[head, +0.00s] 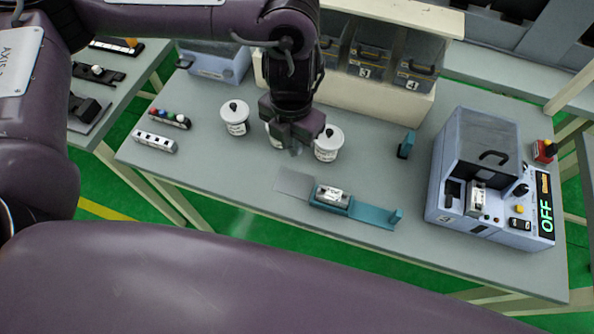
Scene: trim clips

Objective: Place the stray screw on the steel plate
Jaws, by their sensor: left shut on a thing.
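My left gripper (295,149) points down over the table, in front of the white jars and a little behind and above the steel plate. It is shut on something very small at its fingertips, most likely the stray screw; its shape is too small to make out. The steel plate (294,184) is a flat grey sheet at the left end of a teal fixture (372,214). Its surface looks bare. My right gripper is not in view.
White jars with black knobs (234,118) (328,143) stand beside the gripper, another partly hidden behind it. A small labelled block (332,195) sits in the fixture. A blue machine (480,180) reading OFF stands right. The table front left is clear.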

